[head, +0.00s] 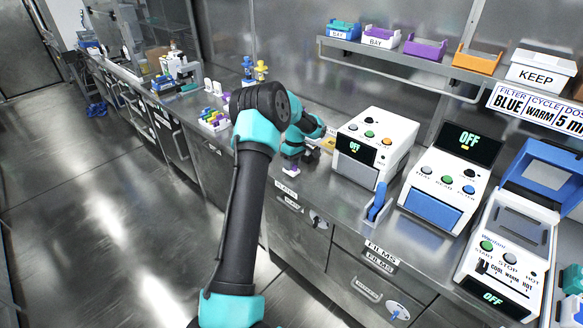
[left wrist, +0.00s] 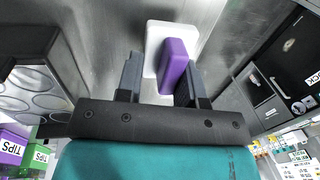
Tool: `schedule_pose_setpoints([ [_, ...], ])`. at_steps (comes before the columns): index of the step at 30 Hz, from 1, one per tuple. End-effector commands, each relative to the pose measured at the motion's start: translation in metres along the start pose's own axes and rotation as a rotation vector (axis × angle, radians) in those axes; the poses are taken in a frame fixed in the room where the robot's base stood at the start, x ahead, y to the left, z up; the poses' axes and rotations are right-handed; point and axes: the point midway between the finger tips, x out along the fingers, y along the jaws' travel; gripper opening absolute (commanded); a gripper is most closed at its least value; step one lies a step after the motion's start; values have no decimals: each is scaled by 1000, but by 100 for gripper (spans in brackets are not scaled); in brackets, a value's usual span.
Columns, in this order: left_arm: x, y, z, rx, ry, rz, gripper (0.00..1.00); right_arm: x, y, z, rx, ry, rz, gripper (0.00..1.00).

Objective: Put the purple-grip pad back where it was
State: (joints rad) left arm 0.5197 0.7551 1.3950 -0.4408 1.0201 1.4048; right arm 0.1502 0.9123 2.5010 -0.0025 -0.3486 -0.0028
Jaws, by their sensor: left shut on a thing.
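The purple-grip pad shows in the left wrist view as a purple grip (left wrist: 176,66) on a white base (left wrist: 157,42), between the two fingers of my left gripper (left wrist: 160,82). The gripper is shut on it. In the head view my left gripper (head: 300,157) is low over the front part of the steel counter (head: 335,200), left of the first OFF machine. A small white and purple bit of the pad (head: 291,171) shows beneath it. I cannot tell whether the pad touches the counter. My right gripper is not in view.
Several machines with OFF displays, the nearest being a white one (head: 375,145), stand to the right. A blue holder (head: 377,203) stands before them. A rack of coloured pieces (head: 213,119) is to the left. A wall shelf (head: 420,62) holds coloured bins and a KEEP box (head: 540,70).

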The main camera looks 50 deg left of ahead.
Motion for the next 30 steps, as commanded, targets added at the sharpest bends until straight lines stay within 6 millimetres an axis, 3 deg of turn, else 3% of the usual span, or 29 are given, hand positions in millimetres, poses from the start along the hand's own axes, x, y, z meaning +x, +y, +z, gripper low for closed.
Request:
schedule_pose_setpoints([
  [4,16,3,0,0,0,0,0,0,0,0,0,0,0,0],
  [15,19,3,0,-1,0,0,0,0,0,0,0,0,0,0],
  [16,19,3,0,-1,0,0,36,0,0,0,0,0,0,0],
  [24,18,3,0,-1,0,0,62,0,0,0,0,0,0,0],
  [30,18,3,0,-1,0,0,62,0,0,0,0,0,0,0],
])
